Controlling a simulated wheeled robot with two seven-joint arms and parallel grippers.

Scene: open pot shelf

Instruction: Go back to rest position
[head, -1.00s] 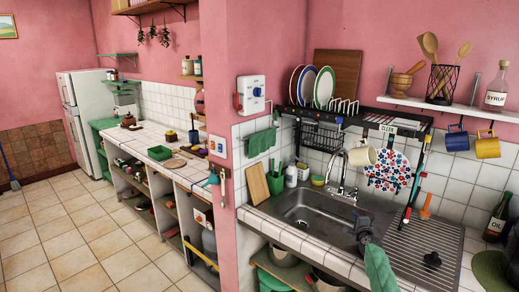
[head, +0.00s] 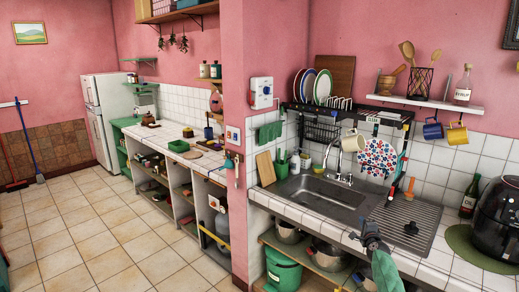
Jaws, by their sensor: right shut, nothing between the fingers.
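My right gripper (head: 371,234) is low in the head view, in front of the counter's front edge and to the right of the sink (head: 318,197). It is dark, shut and holds nothing. It appears apart from the sink and the drying rack, though its exact distance from the counter edge is hard to tell. My left gripper is out of view.
The tiled counter carries a black appliance (head: 498,222) and a dark bottle (head: 469,196) at right. A dish rack (head: 345,110) hangs above the sink. Open shelves below hold pots and a green bucket (head: 283,271). Tiled floor (head: 95,235) at left is clear.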

